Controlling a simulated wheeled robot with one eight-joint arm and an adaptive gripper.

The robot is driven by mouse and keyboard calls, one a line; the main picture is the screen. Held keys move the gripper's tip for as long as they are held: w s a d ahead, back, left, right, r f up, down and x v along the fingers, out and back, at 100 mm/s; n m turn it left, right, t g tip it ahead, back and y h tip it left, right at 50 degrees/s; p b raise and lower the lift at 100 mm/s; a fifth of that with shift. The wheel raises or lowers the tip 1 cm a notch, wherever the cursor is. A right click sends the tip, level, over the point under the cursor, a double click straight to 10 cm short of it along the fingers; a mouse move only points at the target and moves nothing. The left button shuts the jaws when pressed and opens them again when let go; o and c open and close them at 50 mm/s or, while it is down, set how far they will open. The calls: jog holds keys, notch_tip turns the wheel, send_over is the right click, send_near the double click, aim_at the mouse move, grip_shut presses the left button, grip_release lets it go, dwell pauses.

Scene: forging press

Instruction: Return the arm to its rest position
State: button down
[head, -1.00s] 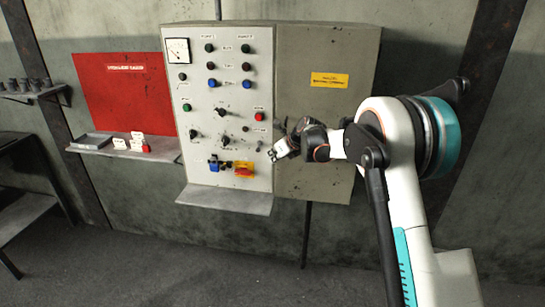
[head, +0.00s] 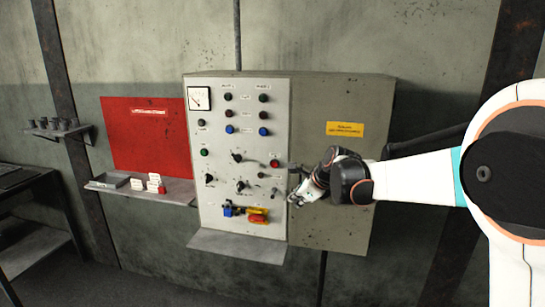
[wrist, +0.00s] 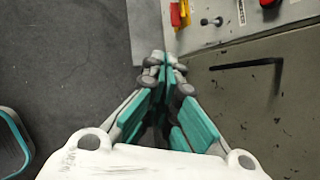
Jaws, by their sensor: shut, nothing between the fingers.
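My gripper (head: 298,195) is in front of the lower right edge of the control panel's face, beside the cabinet's right-hand side. In the wrist view my gripper (wrist: 165,62) has its fingertips together, with nothing between them. The grey control panel (head: 222,170) carries buttons, lamps, rotary switches and a gauge. My arm reaches in from the right side of the head view. Whether the gripper touches the panel cannot be told from the head view; in the wrist view the panel lies to the right of the fingers.
A grey ledge (head: 235,246) sticks out below the panel. A red-and-yellow switch (head: 257,216) and a blue padlock-like item (head: 228,209) sit low on it. A shelf (head: 175,190) with white tags is at left, under a red board (head: 150,140). Dark floor lies below.

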jog(key=s+d+r+n+h+b, duration=0.1)
jog(key=s+d+n, duration=0.15)
jog(key=s, duration=0.35)
jog(key=s+d+r+n+b, duration=0.1)
jog(key=s+r+n, duration=0.1)
jog(key=s+n, duration=0.3)
jog(key=s+d+f+n+h+b, duration=0.1)
jog(key=s+d+f+n, duration=0.1)
jog(key=s+n, duration=0.3)
jog(key=s+d+f+n+h+b, duration=0.1)
jog(key=s+d+f+n, duration=0.2)
jog(key=s, duration=1.1)
jog(key=s+d+f+n+h+b, duration=0.1)
jog(key=s+f+n, duration=0.4)
jog(key=s, duration=0.5)
jog(key=d+n+b, duration=0.1)
jog(key=d+n, duration=0.1)
jog(key=shift+s+d+n, duration=0.15)
jog(key=shift+n, duration=0.2)
